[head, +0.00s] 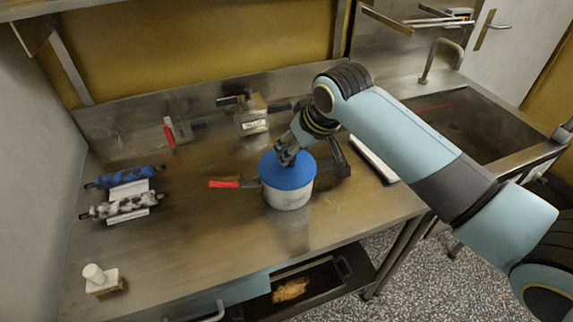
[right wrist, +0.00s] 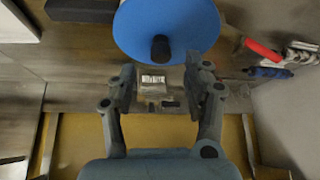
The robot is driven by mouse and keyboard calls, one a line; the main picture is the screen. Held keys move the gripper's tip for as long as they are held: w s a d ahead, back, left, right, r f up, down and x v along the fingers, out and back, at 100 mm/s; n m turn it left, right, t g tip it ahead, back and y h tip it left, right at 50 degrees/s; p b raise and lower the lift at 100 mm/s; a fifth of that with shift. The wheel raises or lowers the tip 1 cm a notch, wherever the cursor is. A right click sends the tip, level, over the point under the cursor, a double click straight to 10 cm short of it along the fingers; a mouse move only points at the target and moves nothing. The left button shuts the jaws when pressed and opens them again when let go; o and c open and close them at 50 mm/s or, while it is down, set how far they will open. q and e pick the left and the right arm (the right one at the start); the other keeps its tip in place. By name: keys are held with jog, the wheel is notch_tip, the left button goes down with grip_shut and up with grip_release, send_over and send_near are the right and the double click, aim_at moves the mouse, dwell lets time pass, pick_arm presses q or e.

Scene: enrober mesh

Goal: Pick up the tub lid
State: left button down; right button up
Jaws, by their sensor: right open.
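The tub lid (head: 287,171) is a blue disc lying on top of a white tub (head: 288,196) on the steel counter. In the right wrist view the lid (right wrist: 190,22) fills the top middle, with a dark knob (right wrist: 160,48) on it. My right gripper (head: 288,158) is at the lid's far side in the head view, just over or beside the knob, which it hides there. In the right wrist view the gripper (right wrist: 160,82) is open, its two fingers spread below the knob with nothing between them. Contact with the lid cannot be told. My left gripper is not in view.
A red-handled tool (head: 224,184) lies left of the tub. A labelled metal block (head: 252,120) stands behind it. Blue and mottled rollers (head: 124,177) lie at the left. A white tray (head: 374,158) and a sink (head: 455,125) are at the right. The front counter is mostly clear.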

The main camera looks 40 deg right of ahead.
aim_at(301, 171)
jog(key=x, duration=0.4)
jog(key=shift+s+a+p, duration=0.1)
jog(key=shift+p, duration=0.25)
jog(key=shift+s, duration=0.1)
jog(key=shift+c, duration=0.4)
grip_shut()
